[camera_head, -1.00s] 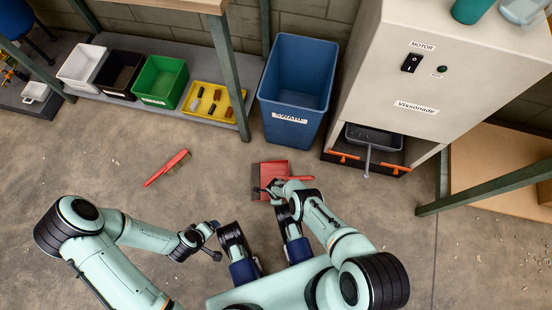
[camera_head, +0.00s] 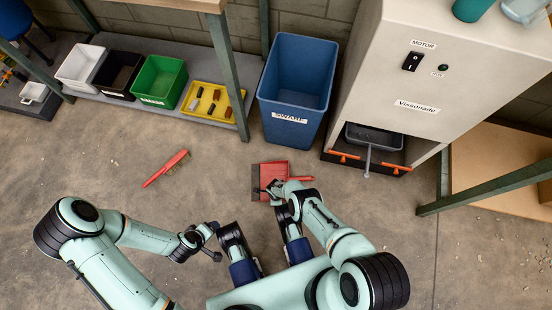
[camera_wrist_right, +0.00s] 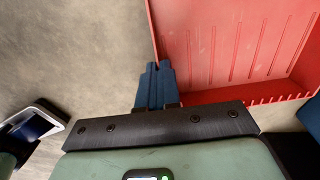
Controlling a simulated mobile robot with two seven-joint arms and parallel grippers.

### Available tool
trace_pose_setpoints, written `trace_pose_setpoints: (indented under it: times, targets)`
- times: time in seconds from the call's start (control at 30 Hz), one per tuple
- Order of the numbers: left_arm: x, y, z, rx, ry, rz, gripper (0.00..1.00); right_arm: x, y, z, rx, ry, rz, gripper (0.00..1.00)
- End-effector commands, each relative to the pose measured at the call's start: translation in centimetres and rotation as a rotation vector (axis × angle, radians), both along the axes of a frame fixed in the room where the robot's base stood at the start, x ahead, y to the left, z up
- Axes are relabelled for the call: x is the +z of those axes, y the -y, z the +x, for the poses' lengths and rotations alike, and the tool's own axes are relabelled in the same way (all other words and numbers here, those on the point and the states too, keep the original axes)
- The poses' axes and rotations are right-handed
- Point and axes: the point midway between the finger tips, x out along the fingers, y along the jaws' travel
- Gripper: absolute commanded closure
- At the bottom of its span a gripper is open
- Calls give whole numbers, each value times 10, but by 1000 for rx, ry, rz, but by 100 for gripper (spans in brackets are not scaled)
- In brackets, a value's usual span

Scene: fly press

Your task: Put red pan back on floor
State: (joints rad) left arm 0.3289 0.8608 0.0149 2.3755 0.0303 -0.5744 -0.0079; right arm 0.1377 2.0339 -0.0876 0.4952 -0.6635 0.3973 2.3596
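The red pan (camera_head: 273,172), a dustpan with a dark front lip and a handle to the right, is in the middle of the head view, in front of the blue bin. My right gripper (camera_head: 270,189) is at its near side. In the right wrist view, the blue fingers (camera_wrist_right: 156,72) are close together on the edge of the pan's side wall (camera_wrist_right: 235,45). The pan looks at or close to the floor; any gap beneath is hidden. My left gripper (camera_head: 215,241) is empty, its fingers apart, left of my base.
A red-handled brush (camera_head: 167,168) lies on the floor to the left. A blue swarf bin (camera_head: 297,90) and a grey machine cabinet (camera_head: 430,80) stand behind. A low shelf (camera_head: 195,115) holds several bins at back left. Floor between brush and pan is clear.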

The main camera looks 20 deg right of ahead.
Motion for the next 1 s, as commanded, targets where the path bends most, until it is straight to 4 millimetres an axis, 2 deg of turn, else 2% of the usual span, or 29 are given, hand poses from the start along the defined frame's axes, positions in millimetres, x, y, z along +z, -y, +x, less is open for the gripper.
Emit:
trace_pose_setpoints:
  times: [0.33, 0.43, 1.0]
  targets:
    - [0, 0, 0, 0, 0, 0, 22, 1, 0, 1, 0, 2, 0, 100]
    - [0, 0, 0, 0, 0, 0, 22, 1, 0, 1, 0, 1, 1, 68]
    - [0, 0, 0, 0, 0, 0, 22, -2, -2, -6, 1, -13, 2, 68]
